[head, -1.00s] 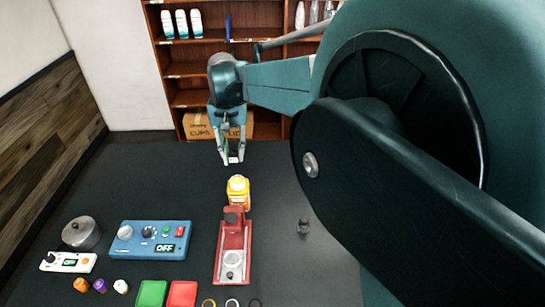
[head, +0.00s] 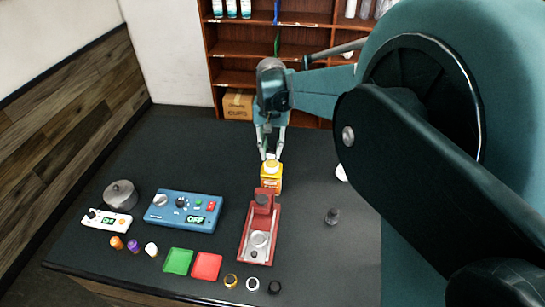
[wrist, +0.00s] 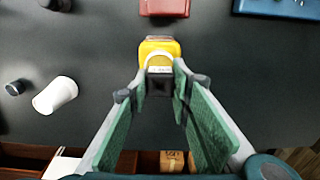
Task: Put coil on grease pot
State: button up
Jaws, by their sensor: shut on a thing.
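My gripper (head: 270,156) is shut on a small dark block, taken to be the coil (wrist: 159,83), which sits between the fingertips in the wrist view. In the head view the fingers mostly hide it. A yellow jar with a pale lid, likely the grease pot (head: 271,183), stands upright on the table just below the fingertips. It also shows in the wrist view (wrist: 158,44), right beyond the held block, which overlaps the near edge of its lid. I cannot tell whether block and lid touch.
A red stand (head: 259,225) is right in front of the jar. A blue control box (head: 183,209), a silver pot (head: 120,194) and a white device (head: 107,219) lie to the left. The table behind and left of the jar is clear.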

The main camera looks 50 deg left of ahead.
aim_at(271, 164)
jog(key=shift+f, duration=1.85)
jog(key=shift+f, duration=0.2)
jog(key=o, duration=0.9)
jog(key=shift+r, duration=0.2)
notch_tip(271, 164, up, 12)
